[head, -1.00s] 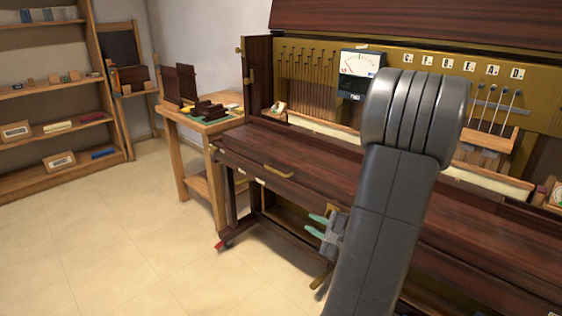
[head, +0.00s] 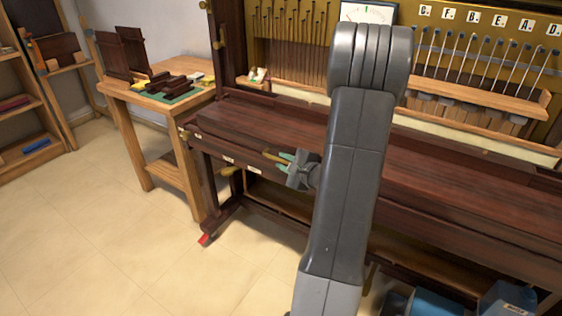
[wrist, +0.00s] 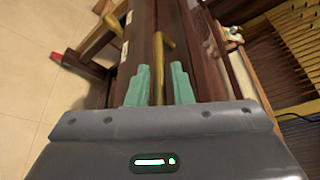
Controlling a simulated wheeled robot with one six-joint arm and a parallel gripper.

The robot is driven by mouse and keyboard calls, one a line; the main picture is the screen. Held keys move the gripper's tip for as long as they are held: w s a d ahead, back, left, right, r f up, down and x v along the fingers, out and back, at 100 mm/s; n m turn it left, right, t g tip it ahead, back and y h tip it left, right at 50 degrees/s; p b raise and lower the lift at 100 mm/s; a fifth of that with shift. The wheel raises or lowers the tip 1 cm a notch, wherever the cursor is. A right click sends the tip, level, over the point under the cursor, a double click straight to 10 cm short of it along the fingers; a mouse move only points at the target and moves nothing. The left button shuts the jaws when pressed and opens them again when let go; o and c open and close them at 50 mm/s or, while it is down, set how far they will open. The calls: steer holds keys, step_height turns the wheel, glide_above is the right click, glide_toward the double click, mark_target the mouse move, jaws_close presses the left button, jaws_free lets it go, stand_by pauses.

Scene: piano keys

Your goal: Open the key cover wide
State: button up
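The key cover (head: 290,132) is a long dark wood lid, lying closed across the piano's front. A brass handle (head: 273,155) sits at its front edge and is partly hidden by my gripper (head: 281,161). My gripper's green fingers are open and at the handle. In the wrist view the brass handle (wrist: 158,50) runs into the gap between the fingertips (wrist: 159,86), with a finger on each side. I cannot tell whether either finger touches it. My arm hides the middle of the cover.
A wooden side table (head: 150,104) with dark blocks on a green mat stands left of the piano. Above the cover are brass panels and a wooden rail (head: 480,104). Blue objects (head: 430,304) lie low at the right. The floor in front at left is clear.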

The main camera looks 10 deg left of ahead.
steer(key=shift+x, duration=1)
jaws_close()
steer(key=shift+r, duration=0.1)
